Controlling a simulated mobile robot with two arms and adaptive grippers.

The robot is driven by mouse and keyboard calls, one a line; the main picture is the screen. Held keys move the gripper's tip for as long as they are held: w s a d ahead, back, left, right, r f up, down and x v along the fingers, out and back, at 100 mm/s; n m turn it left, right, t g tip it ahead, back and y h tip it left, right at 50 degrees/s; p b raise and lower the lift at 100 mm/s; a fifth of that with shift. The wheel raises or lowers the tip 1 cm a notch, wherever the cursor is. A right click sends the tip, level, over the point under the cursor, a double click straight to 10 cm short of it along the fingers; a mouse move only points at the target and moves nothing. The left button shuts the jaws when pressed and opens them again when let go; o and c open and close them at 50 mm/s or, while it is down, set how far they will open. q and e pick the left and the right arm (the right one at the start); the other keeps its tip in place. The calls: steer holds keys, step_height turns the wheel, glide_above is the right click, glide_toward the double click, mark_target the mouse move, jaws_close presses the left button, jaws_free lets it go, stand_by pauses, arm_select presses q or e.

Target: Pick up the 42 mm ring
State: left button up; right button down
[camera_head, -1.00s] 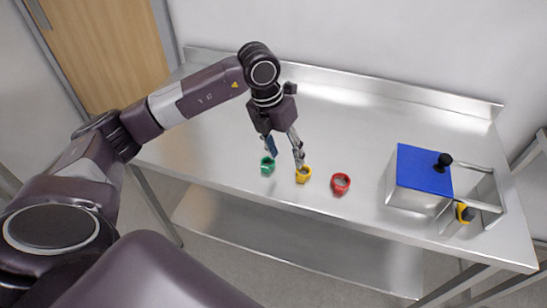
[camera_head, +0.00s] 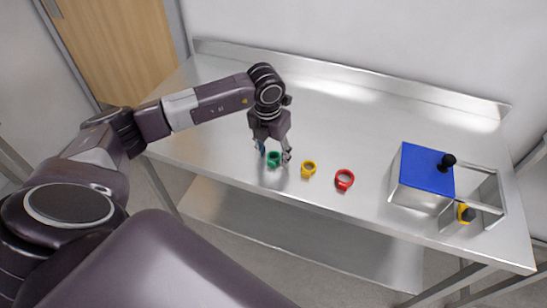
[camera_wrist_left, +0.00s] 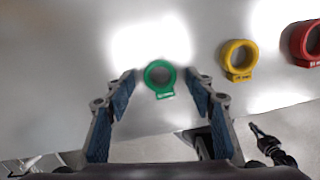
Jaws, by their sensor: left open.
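Three rings stand in a row on the steel table: green (camera_head: 274,164), yellow (camera_head: 308,174) and red (camera_head: 344,185). Their tab markings are too small to read, so I cannot tell which is the 42 mm one. My left gripper (camera_head: 275,154) points down at the green ring, with a finger on either side of it. In the left wrist view the green ring (camera_wrist_left: 166,95) lies between the open, empty fingers (camera_wrist_left: 160,78), with gaps on both sides. The yellow ring (camera_wrist_left: 239,73) and red ring (camera_wrist_left: 304,58) lie to the right of the fingers.
A raised lip (camera_head: 350,78) runs along the back. The table behind the rings is clear.

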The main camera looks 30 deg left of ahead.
arm_select(q)
steer(key=c, duration=0.9)
steer(key=shift+r, duration=0.1)
steer(key=shift+c, duration=0.2)
